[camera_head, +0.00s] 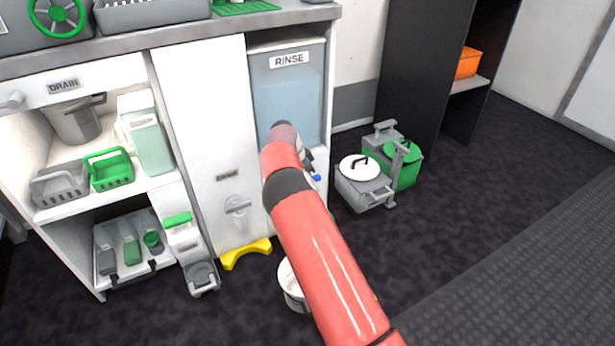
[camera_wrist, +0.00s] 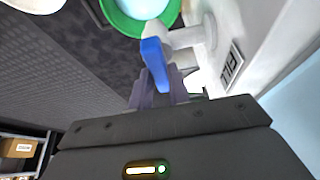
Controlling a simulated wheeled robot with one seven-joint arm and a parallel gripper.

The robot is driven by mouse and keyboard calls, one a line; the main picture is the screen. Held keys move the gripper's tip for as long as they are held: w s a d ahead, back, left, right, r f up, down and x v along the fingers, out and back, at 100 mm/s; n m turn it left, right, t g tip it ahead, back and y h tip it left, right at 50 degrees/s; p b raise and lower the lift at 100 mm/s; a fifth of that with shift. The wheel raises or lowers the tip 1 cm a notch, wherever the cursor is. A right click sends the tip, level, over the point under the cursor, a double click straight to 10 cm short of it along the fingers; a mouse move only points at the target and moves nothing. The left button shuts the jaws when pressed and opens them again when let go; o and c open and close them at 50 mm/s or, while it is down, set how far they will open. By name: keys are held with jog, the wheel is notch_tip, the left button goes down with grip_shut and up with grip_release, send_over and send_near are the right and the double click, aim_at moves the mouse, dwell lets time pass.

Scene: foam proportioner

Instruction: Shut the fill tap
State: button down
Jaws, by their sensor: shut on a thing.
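The fill tap has a pale grey body (camera_wrist: 188,36) on a white panel and a flat blue lever (camera_wrist: 154,62). In the wrist view the lever slants up and to the left from between my gripper's dark fingers (camera_wrist: 160,90). My gripper is shut on the lever. In the head view only a small blue bit of the lever (camera_head: 316,178) shows beside my gripper, at the right edge of the rinse unit; my red arm hides most of the tap. A green-rimmed vessel (camera_wrist: 172,22) with pale blue inside lies below the tap in the wrist view.
The rinse tank (camera_head: 287,90) is behind my arm. A white tub (camera_head: 290,285) stands on the floor left of my arm. A white-lidded grey container (camera_head: 362,190) and a green one (camera_head: 405,170) stand to the right. The dark floor (camera_head: 470,220) farther right is free.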

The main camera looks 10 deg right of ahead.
jog(key=c, duration=1.3)
grip_release()
jog(key=shift+p+v, duration=0.3)
jog(key=shift+v, duration=3.6)
